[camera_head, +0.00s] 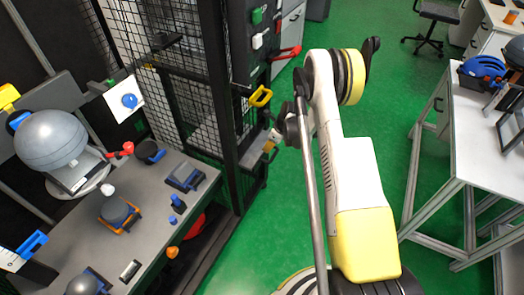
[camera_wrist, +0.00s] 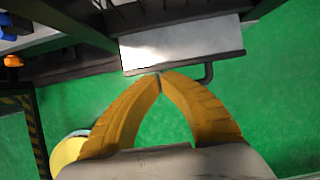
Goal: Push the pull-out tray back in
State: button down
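The pull-out tray appears to be the light grey, flat-fronted part (camera_wrist: 185,45) at the top middle of the wrist view, with a dark lower edge. A dark bent bar sticks out under its right side. My gripper (camera_wrist: 159,75) has two yellow fingers whose tips meet. The tips are at the tray's lower edge in the picture; I cannot tell whether they touch it. Nothing shows between the fingers. In the head view, the yellow fingers of my gripper (camera_head: 269,146) are beside a grey box-like part (camera_head: 254,162) low on the black cage, probably the same tray.
A grey bench (camera_head: 60,240) with a dome and small devices stands at the left. The black mesh cage (camera_head: 185,90) carries a yellow handle (camera_head: 260,96) and a red lever (camera_head: 287,53). A white table (camera_head: 490,130) stands at the right. Green floor between is clear.

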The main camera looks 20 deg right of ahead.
notch_tip(320, 180, up, 2)
jog(key=p, duration=0.2)
send_near(271, 161)
jog(key=b+x, duration=0.1)
jog(key=x, duration=0.1)
jog(key=b+x, duration=0.2)
jog(key=x, duration=0.1)
jog(key=b+x, duration=0.2)
jog(key=x, duration=0.1)
jog(key=shift+w+a, duration=0.3)
jog(key=shift+w, duration=0.1)
jog(key=shift+w+a+r+b, duration=0.1)
jog(key=shift+w+a+b, duration=0.3)
jog(key=shift+w, duration=0.15)
